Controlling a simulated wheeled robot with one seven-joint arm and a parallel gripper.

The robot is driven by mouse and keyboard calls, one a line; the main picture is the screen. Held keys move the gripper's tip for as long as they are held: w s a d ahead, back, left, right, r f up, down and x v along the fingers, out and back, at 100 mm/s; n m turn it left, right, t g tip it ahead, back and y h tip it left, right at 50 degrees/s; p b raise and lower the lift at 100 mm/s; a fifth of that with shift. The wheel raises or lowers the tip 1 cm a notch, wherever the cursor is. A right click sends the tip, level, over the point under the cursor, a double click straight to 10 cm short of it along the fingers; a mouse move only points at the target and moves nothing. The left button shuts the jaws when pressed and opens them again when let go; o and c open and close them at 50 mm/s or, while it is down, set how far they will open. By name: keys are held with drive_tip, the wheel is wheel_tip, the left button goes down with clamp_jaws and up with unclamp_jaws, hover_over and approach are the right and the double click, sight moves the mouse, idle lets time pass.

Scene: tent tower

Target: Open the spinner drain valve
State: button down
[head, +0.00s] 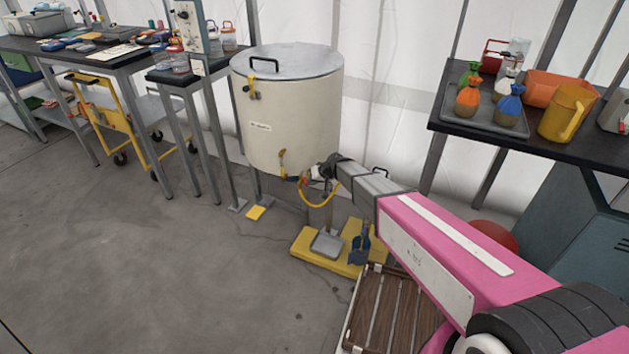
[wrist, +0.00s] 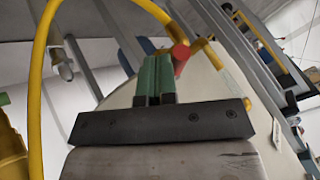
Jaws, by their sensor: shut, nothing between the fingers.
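The spinner is a pale drum (head: 285,125) with a grey lid, standing on legs at the centre of the head view. Its drain valve sits low on the drum; a small red handle (head: 303,180) shows there, and in the wrist view the red handle (wrist: 180,54) is just right of my fingertips. A yellow hose (head: 322,203) hangs below it and curves across the left of the wrist view (wrist: 38,70). My gripper (head: 318,173) is at the valve, its green fingers (wrist: 157,65) shut together and empty. I cannot tell whether the fingers touch the handle.
A yellow platform (head: 300,246) with a grey pan (head: 327,244) lies below my arm, beside a slatted wooden crate (head: 395,310). A black table (head: 560,145) with bottles and a jug stands right. Worktables stand left. The floor at front left is clear.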

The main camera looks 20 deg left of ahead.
drive_tip(key=shift+s+a+m+t+h, duration=0.15)
drive_tip(key=shift+s+a+m+t, duration=0.35)
drive_tip(key=shift+s+a+m, duration=0.25)
drive_tip(key=shift+s+a+m+t+h, duration=0.15)
drive_tip(key=shift+s+a+m+t, duration=0.4)
drive_tip(key=shift+a, duration=0.55)
drive_tip(key=shift+w, duration=0.15)
